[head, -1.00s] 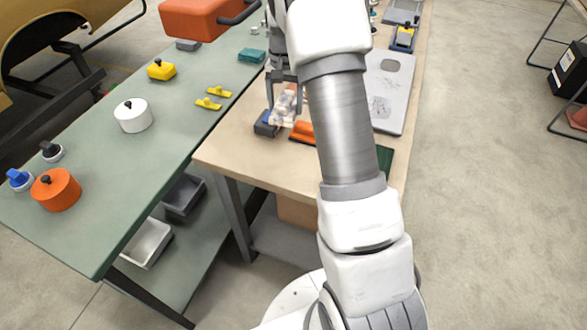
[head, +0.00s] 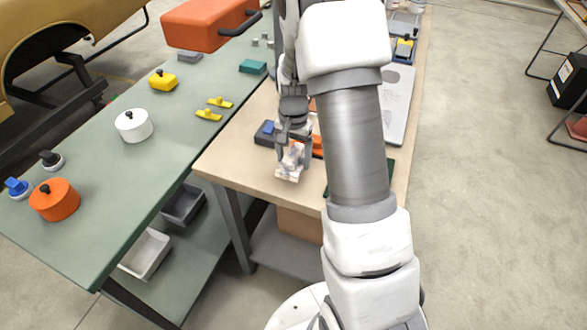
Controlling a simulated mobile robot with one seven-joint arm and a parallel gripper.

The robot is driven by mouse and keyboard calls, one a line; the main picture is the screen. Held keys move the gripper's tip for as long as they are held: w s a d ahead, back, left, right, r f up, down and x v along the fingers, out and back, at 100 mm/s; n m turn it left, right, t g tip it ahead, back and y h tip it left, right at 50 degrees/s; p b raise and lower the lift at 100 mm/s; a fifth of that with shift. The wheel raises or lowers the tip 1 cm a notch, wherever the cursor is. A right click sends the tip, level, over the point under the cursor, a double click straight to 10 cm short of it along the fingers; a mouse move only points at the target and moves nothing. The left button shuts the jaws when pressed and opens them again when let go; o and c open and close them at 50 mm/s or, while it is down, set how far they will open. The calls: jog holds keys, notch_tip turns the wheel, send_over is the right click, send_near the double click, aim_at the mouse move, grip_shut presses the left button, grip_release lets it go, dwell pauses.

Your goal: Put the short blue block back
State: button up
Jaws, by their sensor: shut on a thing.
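A small blue block (head: 269,127) shows on a dark grey piece (head: 262,138) near the left edge of the wooden table. I cannot tell whether the two are one thing. My gripper (head: 293,146) points down just to the right of them. It is shut on a pale, mottled thing (head: 290,165), which hangs tilted near the table's front. Whether this pale thing touches the table is not clear. An orange block (head: 318,146) lies to its right, partly hidden by my gripper and arm.
The wooden table (head: 228,160) is bare at its front left corner. A grey panel (head: 397,105) and a dark green piece (head: 389,176) lie right of my arm. The green bench (head: 90,195) on the left holds a white pot (head: 133,125) and an orange pot (head: 54,200).

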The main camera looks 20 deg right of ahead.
jog(key=shift+s+a+f, duration=0.1)
jog(key=shift+s+f, duration=0.15)
jog(key=shift+f, duration=1.85)
jog(key=shift+f, duration=0.2)
jog(key=o, duration=1.3)
